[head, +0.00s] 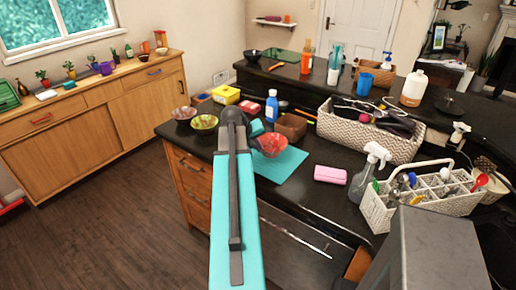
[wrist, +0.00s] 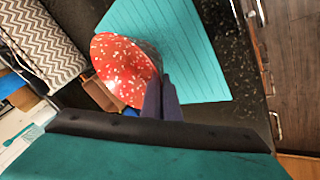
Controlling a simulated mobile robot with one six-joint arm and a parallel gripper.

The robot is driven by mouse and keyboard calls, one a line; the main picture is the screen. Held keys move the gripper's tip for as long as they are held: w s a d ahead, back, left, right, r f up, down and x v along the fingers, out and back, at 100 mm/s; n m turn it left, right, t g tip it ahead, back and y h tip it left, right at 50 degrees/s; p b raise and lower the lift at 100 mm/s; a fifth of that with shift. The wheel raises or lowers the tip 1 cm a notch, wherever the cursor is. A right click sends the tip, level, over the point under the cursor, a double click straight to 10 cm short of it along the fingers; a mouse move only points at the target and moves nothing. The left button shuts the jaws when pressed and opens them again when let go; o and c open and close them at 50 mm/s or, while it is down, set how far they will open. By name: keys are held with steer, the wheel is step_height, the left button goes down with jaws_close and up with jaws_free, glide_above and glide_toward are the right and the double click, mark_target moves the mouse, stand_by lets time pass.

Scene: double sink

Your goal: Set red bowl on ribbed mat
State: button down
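The red bowl (head: 271,145), speckled white, is over the back left part of the teal ribbed mat (head: 285,174). In the wrist view the bowl (wrist: 122,68) looks tilted, and it overlaps the left edge of the mat (wrist: 195,60). My gripper (wrist: 164,98) has its two dark fingers close together at the bowl's rim and appears shut on it. In the head view my arm hides most of the gripper. I cannot tell whether the bowl's base touches the mat.
A brown box (head: 291,127) and a blue bottle (head: 271,106) stand just behind the bowl. A pink case (head: 330,174) and a spray bottle (head: 367,174) are right of the mat. Two bowls (head: 204,123) (head: 184,113) are at left. The mat's front is bare.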

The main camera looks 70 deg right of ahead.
mark_target(271, 147)
steer(key=shift+w+d+f+p, duration=0.15)
steer(key=shift+w+d, duration=0.1)
steer(key=shift+d, duration=0.35)
steer(key=shift+w+d+r+p, duration=0.15)
steer(key=shift+w+d, duration=0.1)
steer(key=shift+d, duration=0.3)
steer(key=shift+f, duration=0.15)
steer(key=shift+f, duration=0.1)
steer(key=shift+f+p, duration=0.9)
steer(key=shift+f, duration=0.7)
steer(key=shift+f, duration=0.25)
steer(key=c, duration=2)
jaws_free()
steer(key=shift+r, duration=0.15)
